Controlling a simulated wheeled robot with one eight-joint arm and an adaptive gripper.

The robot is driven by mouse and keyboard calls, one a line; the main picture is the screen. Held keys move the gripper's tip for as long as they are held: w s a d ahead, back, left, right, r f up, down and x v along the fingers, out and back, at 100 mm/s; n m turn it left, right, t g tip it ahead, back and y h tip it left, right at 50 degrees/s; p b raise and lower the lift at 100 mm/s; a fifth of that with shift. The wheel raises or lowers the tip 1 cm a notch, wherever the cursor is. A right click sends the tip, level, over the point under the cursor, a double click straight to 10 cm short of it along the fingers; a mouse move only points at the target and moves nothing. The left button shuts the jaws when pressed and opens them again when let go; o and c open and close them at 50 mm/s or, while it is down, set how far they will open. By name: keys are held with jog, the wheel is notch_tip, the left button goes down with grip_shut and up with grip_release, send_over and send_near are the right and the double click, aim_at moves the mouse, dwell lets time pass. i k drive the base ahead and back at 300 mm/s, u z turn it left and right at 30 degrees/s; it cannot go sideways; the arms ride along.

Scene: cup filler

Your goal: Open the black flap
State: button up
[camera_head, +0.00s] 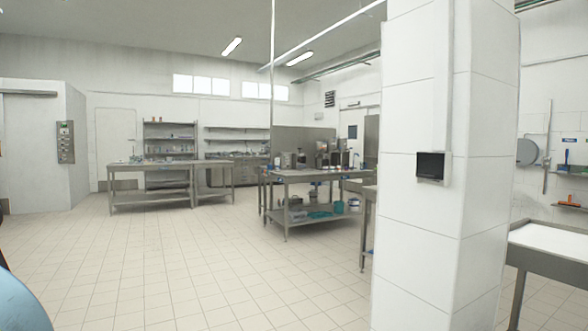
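A small black square panel in a light grey frame (431,166) is mounted on the white tiled pillar, right of the middle of the view. It looks like the black flap. It appears flat in its frame, but it is too small to tell for sure whether it is shut. A vertical conduit runs up the pillar above it. My gripper is not in view.
The white pillar (418,235) stands close on the right. Steel tables (322,176) stand behind it, with a white-topped table (555,240) at the right edge. A light blue rounded thing (20,305) is at bottom left. The tiled floor (190,270) is clear.

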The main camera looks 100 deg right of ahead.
aim_at(429, 164)
jog(key=k, duration=0.45)
jog(key=z, duration=0.7)
jog(key=i, duration=0.45)
jog(key=z, duration=4)
